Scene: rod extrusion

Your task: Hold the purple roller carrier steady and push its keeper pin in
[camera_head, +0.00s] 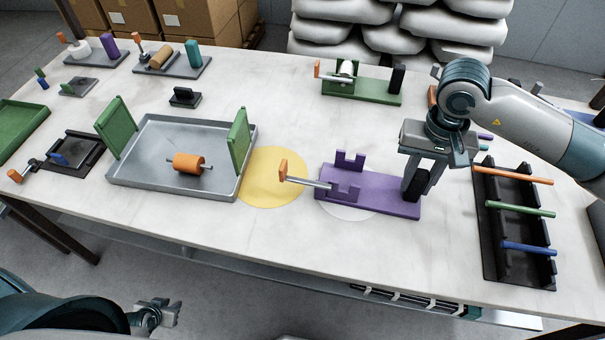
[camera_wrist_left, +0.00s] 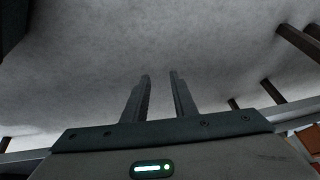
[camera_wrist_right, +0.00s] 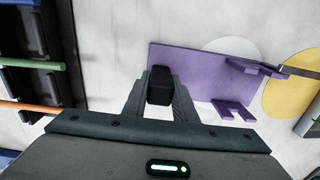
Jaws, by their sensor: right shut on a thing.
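The purple roller carrier (camera_head: 385,202) lies flat on the table right of centre, with two notched uprights at its left end. A black block (camera_head: 421,183) stands at its right end. My right gripper (camera_head: 411,188) is shut on this block; the right wrist view shows the block (camera_wrist_right: 160,84) between the fingers. The keeper pin (camera_head: 306,182), a grey rod with an orange grip, sticks out left from the front upright; how deep it sits is unclear. My left gripper (camera_head: 157,312) is open and empty in front of the table, far from the carrier; its fingers (camera_wrist_left: 158,95) are apart.
A grey tray (camera_head: 135,182) with green end plates and an orange roller (camera_head: 188,163) lies left of a yellow disc (camera_head: 262,190). A black rack (camera_head: 490,215) with coloured rods stands right. Bare table lies in front of the carrier.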

